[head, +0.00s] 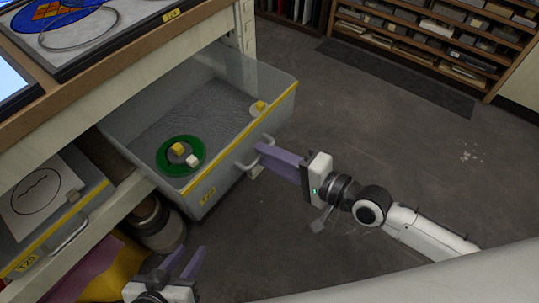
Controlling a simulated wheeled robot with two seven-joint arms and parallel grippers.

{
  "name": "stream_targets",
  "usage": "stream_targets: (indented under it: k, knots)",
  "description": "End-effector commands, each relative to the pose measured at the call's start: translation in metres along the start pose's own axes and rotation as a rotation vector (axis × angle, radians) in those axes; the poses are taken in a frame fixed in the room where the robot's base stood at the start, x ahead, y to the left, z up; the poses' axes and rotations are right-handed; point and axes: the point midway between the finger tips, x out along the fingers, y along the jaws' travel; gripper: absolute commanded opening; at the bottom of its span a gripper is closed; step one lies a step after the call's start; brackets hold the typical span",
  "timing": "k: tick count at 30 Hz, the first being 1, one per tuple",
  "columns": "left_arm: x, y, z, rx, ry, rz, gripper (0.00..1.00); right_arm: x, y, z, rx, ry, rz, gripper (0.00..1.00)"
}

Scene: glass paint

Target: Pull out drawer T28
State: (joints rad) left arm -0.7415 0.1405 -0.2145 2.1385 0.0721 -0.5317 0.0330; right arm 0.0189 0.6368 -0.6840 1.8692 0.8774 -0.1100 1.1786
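A grey drawer (283,101) with clear walls and a yellow front edge stands far out from the cabinet at the centre left. Its front has a yellow label (208,196), too small to read surely. A pale bar handle (242,166) sits on that front. My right gripper (262,150) is at the handle, its purple fingers close together and seemingly shut on it; the fingers hide part of the bar. My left gripper (187,262) is low in the view, empty, with its fingers apart, clear of the drawer.
A lower-left drawer (93,185) is also partly out. A round container (160,226) stands below. Floor to the right is clear; shelves (440,35) stand behind.

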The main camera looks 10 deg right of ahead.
Motion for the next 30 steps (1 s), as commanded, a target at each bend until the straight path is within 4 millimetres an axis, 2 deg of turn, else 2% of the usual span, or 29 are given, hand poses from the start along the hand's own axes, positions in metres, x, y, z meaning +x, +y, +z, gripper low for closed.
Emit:
stream_targets:
  k: [8,11,24,30]
  knots:
    - [0.000,0.000,0.000,0.001,0.000,0.000,0.31,-0.001,0.000,0.000,0.001,0.000,0.000,0.28]
    - [-0.001,0.000,-0.001,0.002,0.000,0.000,0.31,-0.007,0.000,0.000,0.000,0.000,0.002,0.28]
    - [-0.005,0.000,-0.002,0.012,-0.012,-0.003,0.31,-0.085,0.001,0.000,-0.001,-0.001,0.005,0.28]
    - [-0.004,-0.001,0.001,0.015,-0.020,-0.005,0.31,-0.102,0.001,0.000,0.001,0.000,0.002,0.28]
